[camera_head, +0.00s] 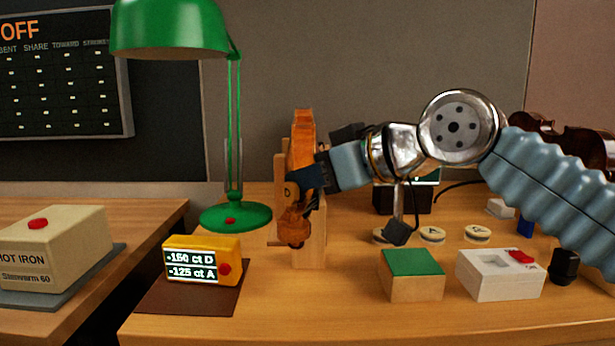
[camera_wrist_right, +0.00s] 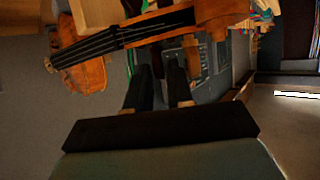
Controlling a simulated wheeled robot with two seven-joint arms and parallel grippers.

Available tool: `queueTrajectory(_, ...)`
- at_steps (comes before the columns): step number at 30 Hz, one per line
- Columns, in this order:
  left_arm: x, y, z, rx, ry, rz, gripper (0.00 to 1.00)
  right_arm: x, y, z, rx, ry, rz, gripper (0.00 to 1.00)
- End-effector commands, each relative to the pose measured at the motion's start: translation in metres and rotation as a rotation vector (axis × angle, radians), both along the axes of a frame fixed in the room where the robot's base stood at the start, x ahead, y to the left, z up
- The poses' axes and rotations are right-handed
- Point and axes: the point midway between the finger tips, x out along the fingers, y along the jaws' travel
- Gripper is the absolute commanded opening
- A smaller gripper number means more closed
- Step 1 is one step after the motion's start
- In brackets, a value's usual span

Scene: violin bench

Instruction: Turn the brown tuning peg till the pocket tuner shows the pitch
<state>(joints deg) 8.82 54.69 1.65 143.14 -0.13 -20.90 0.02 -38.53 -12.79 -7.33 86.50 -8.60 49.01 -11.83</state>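The orange-brown violin (camera_head: 301,135) stands in a wooden holder (camera_head: 310,252), its scroll end low, near the bench. In the right wrist view its neck and strings (camera_wrist_right: 120,40) cross the top. My right gripper (camera_head: 312,192) is beside the pegbox, close to a wooden piece marked D. Its two dark fingers (camera_wrist_right: 160,82) stand apart with a gap between them. I cannot make out the brown peg clearly in either view. The yellow pocket tuner (camera_head: 229,249) reads -150 ct D and -125 ct A. My left gripper is not in view.
A green lamp (camera_head: 235,215) stands left of the violin. A green-topped block (camera_head: 412,285), a white box with a red switch (camera_head: 490,285) and several round tins sit at right. The hot iron box (camera_head: 60,240) is on the left table.

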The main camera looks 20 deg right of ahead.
Motion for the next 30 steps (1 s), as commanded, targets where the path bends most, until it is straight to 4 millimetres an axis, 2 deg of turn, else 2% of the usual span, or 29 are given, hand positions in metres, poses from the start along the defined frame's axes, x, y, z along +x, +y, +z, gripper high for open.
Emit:
queueTrajectory(10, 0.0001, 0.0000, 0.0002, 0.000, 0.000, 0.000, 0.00, 0.0043, 0.0028, -0.0021, 0.001, -0.001, 0.000, 0.22)
queueTrajectory(15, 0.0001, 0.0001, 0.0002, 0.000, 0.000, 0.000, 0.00, 0.0042, 0.0026, -0.0021, 0.001, -0.001, 0.000, 0.00)
queueTrajectory(20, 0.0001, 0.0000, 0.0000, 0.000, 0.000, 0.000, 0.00, 0.0042, 0.0026, -0.0023, 0.000, 0.000, -0.002, 0.00)
queueTrajectory(30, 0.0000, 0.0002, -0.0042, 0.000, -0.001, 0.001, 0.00, 0.0033, 0.0038, -0.0031, -0.001, 0.002, -0.127, 0.00)
